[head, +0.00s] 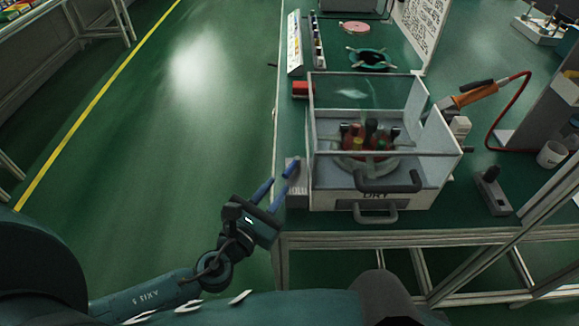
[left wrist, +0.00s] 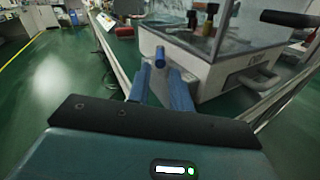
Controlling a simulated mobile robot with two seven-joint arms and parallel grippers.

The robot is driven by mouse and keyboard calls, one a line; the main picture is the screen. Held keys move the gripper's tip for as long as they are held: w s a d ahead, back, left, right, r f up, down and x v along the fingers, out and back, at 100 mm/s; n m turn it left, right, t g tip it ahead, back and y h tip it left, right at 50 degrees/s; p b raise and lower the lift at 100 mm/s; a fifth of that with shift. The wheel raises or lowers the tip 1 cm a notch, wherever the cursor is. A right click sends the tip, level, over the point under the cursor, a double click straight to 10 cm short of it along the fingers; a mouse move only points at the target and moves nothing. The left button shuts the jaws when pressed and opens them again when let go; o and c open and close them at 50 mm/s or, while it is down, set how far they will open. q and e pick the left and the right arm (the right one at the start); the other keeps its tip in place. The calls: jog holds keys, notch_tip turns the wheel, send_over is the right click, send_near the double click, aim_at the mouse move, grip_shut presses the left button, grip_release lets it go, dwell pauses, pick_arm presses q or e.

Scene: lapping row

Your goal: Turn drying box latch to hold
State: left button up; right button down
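The drying box (head: 335,190) is a pale case with clear walls, a dark front handle and a label that seems to read DRY. It stands at the table's near left corner. A small blue lever, apparently the latch (head: 291,168), sits on a grey plate by the box's left side; it also shows in the left wrist view (left wrist: 160,57). My left gripper (head: 279,183) is open, its two blue fingers pointing at the lever from the near left. In the left wrist view the lever appears between the fingertips; contact cannot be told. My right gripper is out of view.
Inside the box are several dark and coloured items on a round holder. A red item (head: 301,89) lies behind the box. The floor left of the table is clear.

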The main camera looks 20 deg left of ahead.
aim_at(284, 178)
pick_arm(q)
jog(key=x, duration=0.7)
jog(key=shift+s, duration=0.1)
grip_shut()
